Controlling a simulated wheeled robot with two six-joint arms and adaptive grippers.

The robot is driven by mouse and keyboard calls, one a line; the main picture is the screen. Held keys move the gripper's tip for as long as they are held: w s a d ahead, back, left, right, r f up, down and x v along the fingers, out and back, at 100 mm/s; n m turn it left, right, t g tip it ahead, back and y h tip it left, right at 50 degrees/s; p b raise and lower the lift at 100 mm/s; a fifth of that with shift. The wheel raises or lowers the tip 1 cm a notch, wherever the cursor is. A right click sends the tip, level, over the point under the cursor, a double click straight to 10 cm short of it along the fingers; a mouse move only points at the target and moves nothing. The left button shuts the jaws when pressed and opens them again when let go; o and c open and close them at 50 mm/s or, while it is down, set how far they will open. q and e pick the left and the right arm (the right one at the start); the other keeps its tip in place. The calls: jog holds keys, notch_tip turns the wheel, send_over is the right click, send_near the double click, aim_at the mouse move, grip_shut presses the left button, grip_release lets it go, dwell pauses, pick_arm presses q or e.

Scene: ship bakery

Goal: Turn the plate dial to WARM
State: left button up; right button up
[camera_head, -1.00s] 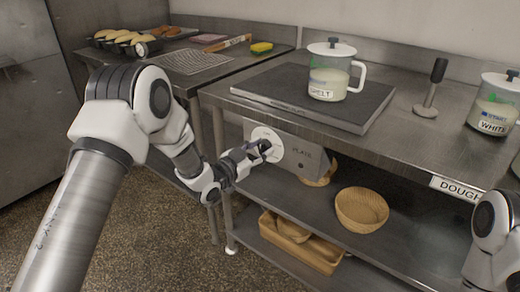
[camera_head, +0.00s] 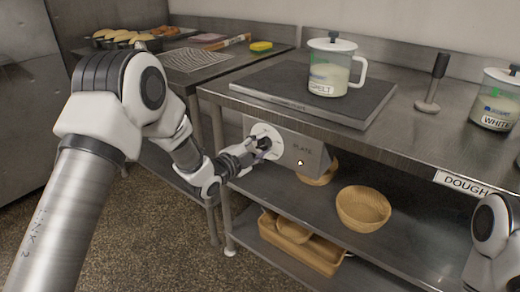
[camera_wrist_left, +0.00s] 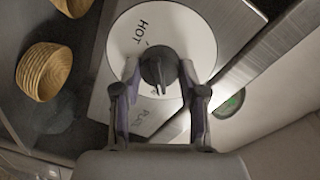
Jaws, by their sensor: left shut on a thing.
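The plate dial is a white disc (camera_head: 258,131) on the grey panel marked PLATE (camera_head: 303,149), under the counter's front edge. In the left wrist view the disc (camera_wrist_left: 183,22) shows the word HOT above its black knob (camera_wrist_left: 158,66). A narrow part of the knob points down in that view; I cannot read which mark it lines up with. My left gripper (camera_head: 262,144) is at the dial, its two fingers (camera_wrist_left: 159,78) shut on the knob from either side. My right gripper is not in view; only part of that arm shows at the right edge.
Baskets (camera_head: 363,209) stand on the shelf below. A masher-like tool (camera_head: 433,80) and a WHITE jar (camera_head: 494,105) stand on the right.

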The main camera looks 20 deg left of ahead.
pick_arm(q)
jog(key=m+b, duration=0.2)
jog(key=m, duration=0.2)
jog(key=shift+f, duration=0.2)
jog(key=m+y+b, duration=0.1)
jog(key=m+b, duration=0.2)
jog(key=m, duration=0.1)
jog(key=shift+d+f+m+b, duration=0.1)
jog(key=shift+m+b, duration=0.2)
jog(key=m+b, duration=0.4)
jog(key=m, duration=0.1)
jog(key=shift+f+b, duration=0.15)
jog(key=shift+b, duration=0.2)
jog(key=shift+m+y+b, duration=0.3)
jog(key=shift+m+b, duration=0.95)
jog(key=shift+m, duration=0.15)
jog(key=o, duration=1.1)
jog(key=shift+o, duration=0.2)
